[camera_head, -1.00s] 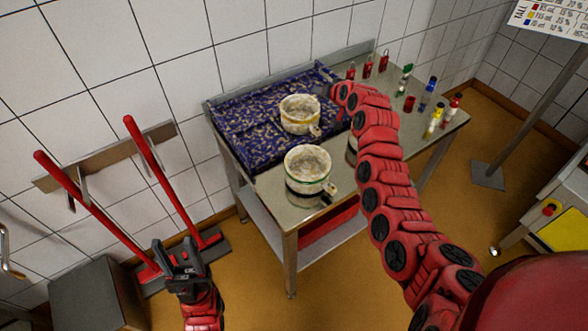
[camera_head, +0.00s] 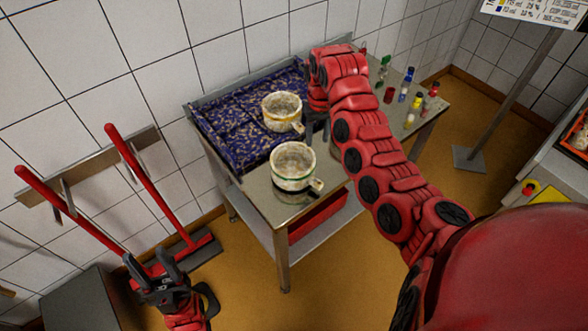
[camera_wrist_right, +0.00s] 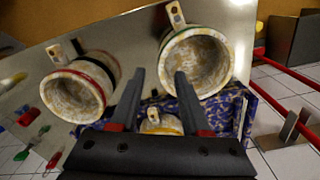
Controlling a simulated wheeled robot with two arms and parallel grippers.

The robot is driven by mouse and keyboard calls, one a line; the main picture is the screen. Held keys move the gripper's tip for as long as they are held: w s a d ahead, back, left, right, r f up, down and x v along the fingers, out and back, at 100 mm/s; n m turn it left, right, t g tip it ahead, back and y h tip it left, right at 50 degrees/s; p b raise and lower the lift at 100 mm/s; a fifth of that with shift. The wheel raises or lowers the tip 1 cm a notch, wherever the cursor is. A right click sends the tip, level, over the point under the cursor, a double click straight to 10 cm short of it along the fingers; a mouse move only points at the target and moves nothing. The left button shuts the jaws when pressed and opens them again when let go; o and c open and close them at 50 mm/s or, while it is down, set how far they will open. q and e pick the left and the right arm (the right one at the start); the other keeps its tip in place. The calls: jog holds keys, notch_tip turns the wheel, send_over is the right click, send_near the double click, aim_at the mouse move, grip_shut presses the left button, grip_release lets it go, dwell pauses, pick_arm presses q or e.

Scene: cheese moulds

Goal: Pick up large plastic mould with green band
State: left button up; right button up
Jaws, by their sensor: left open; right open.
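The mould with the green band (camera_head: 292,168) stands upright near the table's front edge, its handle toward the lower right. In the right wrist view it is the upper right mould (camera_wrist_right: 205,60). A mould with a yellow band (camera_head: 282,110) stands behind it on the blue patterned cloth. My right gripper (camera_head: 317,136) is open and empty, pointing down just right of the yellow-band mould and behind the green-band one. Its open fingers (camera_wrist_right: 159,76) also show in the right wrist view, apart from the green-band mould. My left gripper (camera_head: 150,264) is open and empty, low at left, away from the table.
A third mould with a red band (camera_wrist_right: 72,95) shows in the right wrist view; my right arm mostly hides it in the head view. Several small coloured bottles (camera_head: 417,102) stand at the table's right.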

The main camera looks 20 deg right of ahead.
aim_at(314, 155)
notch_tip(314, 155, down, 7)
jog(key=shift+w+r+p, duration=0.1)
jog(key=shift+p, duration=1.15)
jog(key=f, duration=0.1)
jog(key=f+p, duration=0.1)
jog(key=f, duration=0.1)
jog(key=shift+w+a+f, duration=0.2)
jog(key=shift+w+f, duration=0.1)
jog(key=shift+f, duration=0.1)
jog(key=shift+f+p, duration=0.3)
jog(key=shift+f, duration=0.15)
grip_shut()
